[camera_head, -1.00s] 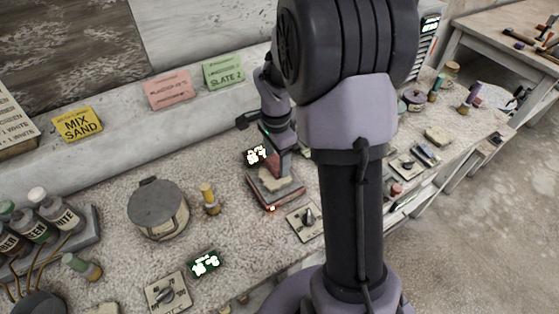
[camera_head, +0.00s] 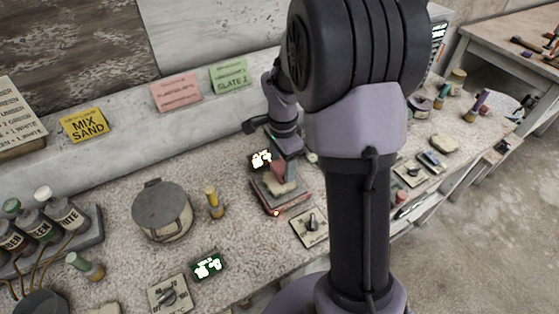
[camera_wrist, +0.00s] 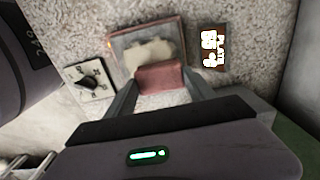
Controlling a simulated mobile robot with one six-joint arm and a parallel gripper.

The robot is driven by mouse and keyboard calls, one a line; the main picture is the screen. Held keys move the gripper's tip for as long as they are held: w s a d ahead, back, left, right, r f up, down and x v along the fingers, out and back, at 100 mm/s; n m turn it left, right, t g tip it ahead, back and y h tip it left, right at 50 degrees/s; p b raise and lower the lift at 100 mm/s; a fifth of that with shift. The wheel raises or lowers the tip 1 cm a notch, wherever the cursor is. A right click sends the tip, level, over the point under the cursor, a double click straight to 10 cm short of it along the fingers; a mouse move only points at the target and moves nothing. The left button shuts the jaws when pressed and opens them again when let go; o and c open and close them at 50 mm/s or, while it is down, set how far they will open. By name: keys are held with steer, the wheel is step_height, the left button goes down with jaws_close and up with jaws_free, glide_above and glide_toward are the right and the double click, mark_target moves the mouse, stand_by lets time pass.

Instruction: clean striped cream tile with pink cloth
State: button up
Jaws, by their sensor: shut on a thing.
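A pink cloth (camera_wrist: 161,78), folded into a small block, is between the fingertips of my gripper (camera_wrist: 163,88) in the wrist view. My gripper is shut on it. In the head view my gripper (camera_head: 280,163) and the pink cloth (camera_head: 278,172) are over a reddish-brown framed plate (camera_head: 268,204) with a small orange light. A cream patch (camera_wrist: 148,52) lies on this plate (camera_wrist: 118,42), right beside the cloth. I cannot tell whether they touch. I see no clear stripes on the patch, so I cannot tell whether it is the tile.
A dial box (camera_head: 310,226) and a lit display (camera_head: 261,160) stand close to the plate. A yellow-capped bottle (camera_head: 214,203) and a lidded pot (camera_head: 162,211) are to the left. Another cream slab (camera_head: 443,143) lies at the right.

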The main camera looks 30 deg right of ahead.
steer(key=shift+s+f+b, duration=0.1)
steer(key=shift+s+b, duration=0.25)
steer(key=shift+s, duration=0.6)
steer(key=shift+w+p, duration=0.4)
steer(key=shift+w, duration=1.75)
steer(key=shift+s, duration=0.1)
steer(key=shift+s+r+p, duration=0.4)
steer(key=shift+s+r, duration=0.3)
steer(key=shift+s, duration=0.35)
steer(key=shift+w, duration=0.1)
